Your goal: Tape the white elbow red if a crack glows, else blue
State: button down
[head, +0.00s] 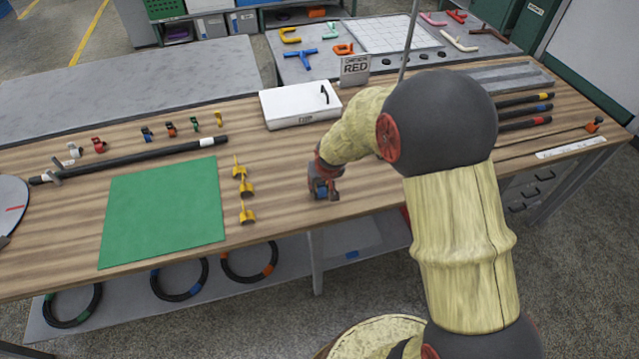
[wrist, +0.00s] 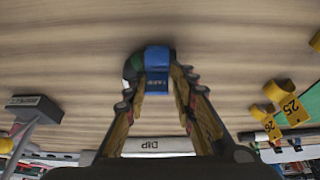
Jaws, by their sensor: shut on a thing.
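My gripper (head: 324,192) is low over the middle of the wooden bench, left of my arm. In the wrist view its two fingers (wrist: 160,88) are closed around a blue tape piece (wrist: 157,60) marked "TAPE", with dark and green parts beside it. A whitish elbow (head: 459,41) lies on the grey back table at the upper right. It is too small to tell whether a crack glows on it. A small sign reading "RED" (head: 355,66) stands at the bench's back edge.
A white box (head: 299,104) marked "DIP" stands behind my gripper. A green mat (head: 163,213) and yellow numbered clips (head: 246,189) lie to the left. A long black hose (head: 135,159) and small coloured clips lie behind the mat.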

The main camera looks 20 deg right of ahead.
jog(key=c, duration=1.9)
grip_release()
jog(key=shift+s+d+f, duration=0.1)
jog(key=shift+s+f, duration=0.25)
jog(key=shift+f, duration=0.2)
jog(key=shift+s+d+f, duration=0.1)
jog(key=shift+s+f, duration=0.2)
jog(key=shift+f, duration=0.2)
jog(key=o, duration=0.4)
jog(key=shift+w+d+g, duration=0.15)
jog(key=shift+w+g, duration=0.05)
jog(key=shift+g, duration=0.1)
jog(key=shift+c, duration=0.2)
jog(key=shift+o, duration=0.8)
jog(key=shift+w+r, duration=0.1)
jog(key=shift+w, duration=0.05)
jog(key=shift+w+r, duration=0.15)
jog(key=shift+r, duration=0.05)
jog(key=v, duration=1.2)
jog(key=shift+a, duration=0.2)
jog(key=shift+c, duration=0.6)
